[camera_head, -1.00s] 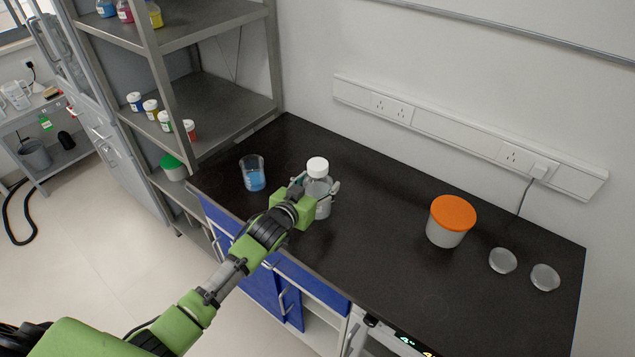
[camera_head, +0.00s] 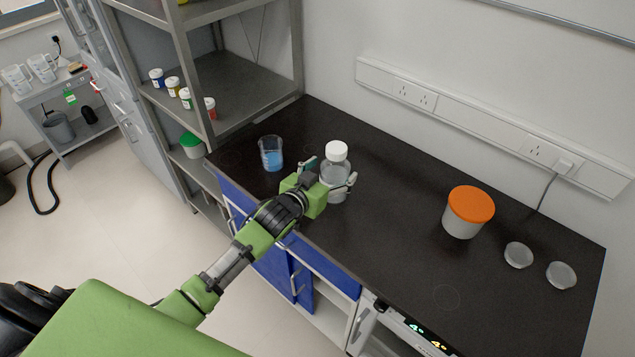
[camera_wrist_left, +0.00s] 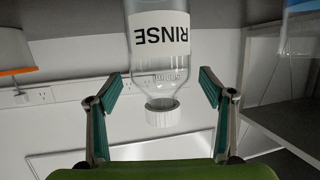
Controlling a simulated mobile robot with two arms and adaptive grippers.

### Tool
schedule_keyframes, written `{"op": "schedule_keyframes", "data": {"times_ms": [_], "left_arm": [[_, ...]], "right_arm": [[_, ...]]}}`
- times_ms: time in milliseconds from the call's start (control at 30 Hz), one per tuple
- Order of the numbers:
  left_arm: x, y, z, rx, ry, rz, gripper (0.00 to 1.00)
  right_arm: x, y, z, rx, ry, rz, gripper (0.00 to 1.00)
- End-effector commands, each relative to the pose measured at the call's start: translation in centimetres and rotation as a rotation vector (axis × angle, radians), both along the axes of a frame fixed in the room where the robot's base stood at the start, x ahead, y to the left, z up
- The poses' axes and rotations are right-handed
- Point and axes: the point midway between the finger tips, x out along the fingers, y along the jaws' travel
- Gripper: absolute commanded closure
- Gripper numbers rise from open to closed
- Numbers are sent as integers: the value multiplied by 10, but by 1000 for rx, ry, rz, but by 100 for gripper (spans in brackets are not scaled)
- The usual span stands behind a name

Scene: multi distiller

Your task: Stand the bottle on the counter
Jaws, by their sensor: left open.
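The bottle (camera_head: 336,177) is clear with a white cap and stands upright on the dark counter (camera_head: 390,225) near its front edge. My left gripper (camera_head: 327,176) is open, with one finger on each side of the bottle. In the left wrist view the bottle (camera_wrist_left: 160,70) appears upside down with a RINSE label. There its cap lies between the open green-padded fingers (camera_wrist_left: 160,88), with visible gaps on both sides. My right gripper is not in view.
A beaker of blue liquid (camera_head: 271,153) stands left of the bottle. A tub with an orange lid (camera_head: 467,212) and two clear dishes (camera_head: 518,255) are to the right. A metal shelf (camera_head: 245,90) rises at the left end. The counter between bottle and tub is clear.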

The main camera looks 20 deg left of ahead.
Motion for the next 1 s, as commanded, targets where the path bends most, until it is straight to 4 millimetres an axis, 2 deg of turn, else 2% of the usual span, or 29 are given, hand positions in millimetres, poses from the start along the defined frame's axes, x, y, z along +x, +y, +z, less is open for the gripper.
{"op": "schedule_keyframes", "data": {"times_ms": [300,500,700,1000], "left_arm": [[-54,8,15,1,0,-1,26],[-78,12,23,0,0,0,26],[-87,13,27,1,0,0,26],[-87,14,27,0,0,0,26]], "right_arm": [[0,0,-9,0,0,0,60],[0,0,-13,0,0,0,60],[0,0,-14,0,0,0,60],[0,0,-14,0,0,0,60]]}}
